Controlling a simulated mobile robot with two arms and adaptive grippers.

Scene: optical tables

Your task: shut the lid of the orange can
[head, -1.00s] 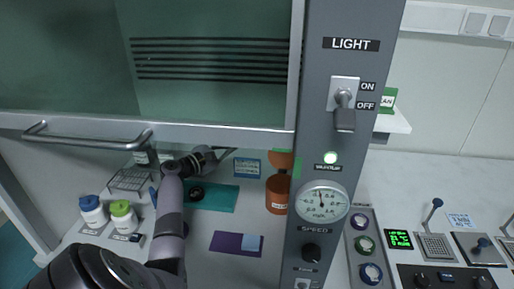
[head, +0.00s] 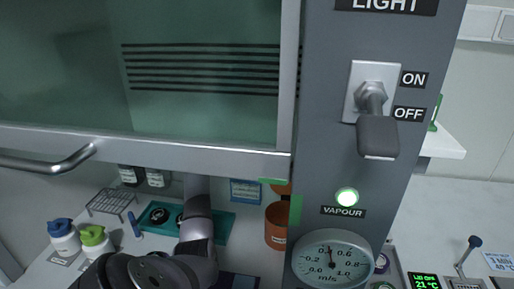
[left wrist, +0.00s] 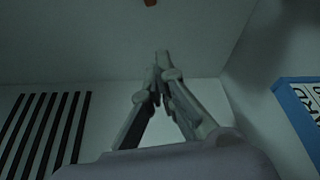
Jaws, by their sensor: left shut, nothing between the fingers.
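The orange can (head: 276,228) stands inside the hood, beside the grey pillar, in the head view. Its orange lid (head: 282,189) shows as a small strip above the can, apart from the rim, and looks raised. The sash's lower edge and the pillar hide part of it. My left arm reaches up into the hood left of the can, and its gripper is hidden behind the sash frame there. In the left wrist view my left gripper (left wrist: 160,72) is shut and empty, its fingertips together. A small orange-brown patch at that view's top edge is too little to identify. My right gripper is not in view.
The sash frame (head: 190,153) with its handle (head: 50,163) crosses above the opening. The pillar carries a light switch (head: 376,120) and a gauge (head: 333,262). A wire rack (head: 112,200), a blue-capped bottle (head: 63,238) and a green-capped bottle (head: 96,240) stand left of my arm.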

